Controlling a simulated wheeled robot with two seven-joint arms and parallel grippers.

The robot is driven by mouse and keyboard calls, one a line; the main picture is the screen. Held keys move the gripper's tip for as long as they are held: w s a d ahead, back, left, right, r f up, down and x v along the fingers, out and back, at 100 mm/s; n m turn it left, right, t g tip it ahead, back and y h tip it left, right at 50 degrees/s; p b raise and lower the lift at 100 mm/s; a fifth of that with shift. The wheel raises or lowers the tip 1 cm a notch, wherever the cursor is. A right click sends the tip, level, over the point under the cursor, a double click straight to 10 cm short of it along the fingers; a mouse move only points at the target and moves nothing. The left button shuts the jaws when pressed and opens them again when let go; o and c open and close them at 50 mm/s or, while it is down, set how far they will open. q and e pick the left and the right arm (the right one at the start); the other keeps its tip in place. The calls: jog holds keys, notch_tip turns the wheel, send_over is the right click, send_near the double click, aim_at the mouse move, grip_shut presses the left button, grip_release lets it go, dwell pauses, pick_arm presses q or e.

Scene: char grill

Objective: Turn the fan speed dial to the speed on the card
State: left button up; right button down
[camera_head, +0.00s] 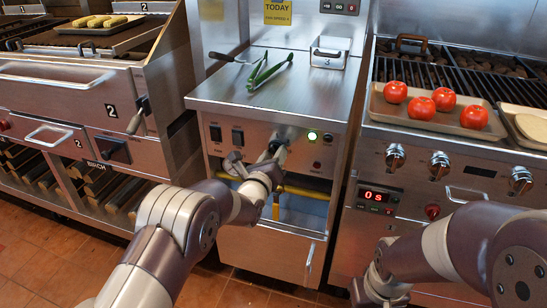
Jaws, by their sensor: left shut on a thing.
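A yellow card (278,12) headed TODAY hangs at the top above the middle cabinet. Its lower line seems to read fan speed, with a number too small to read surely. My left gripper (278,148) is at the cabinet's front panel, shut on what looks like the fan speed dial. The gripper hides most of the dial, so its pointer and marks do not show.
Green tongs (270,71) and a metal press (329,52) lie on the cabinet top. A yellow bar (305,192) crosses the opening below the panel. A tomato tray (405,121) is on the right grill, above its knobs (438,166).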

pick_arm(q)
jog(key=shift+f, duration=0.1)
dwell(0.4)
jog(key=o, duration=1)
jog(key=shift+o, duration=0.2)
jog(key=shift+s, duration=0.1)
jog(key=p+v, duration=0.2)
jog(key=v, duration=1)
jog(key=shift+s, duration=0.25)
jog(key=shift+a, duration=0.15)
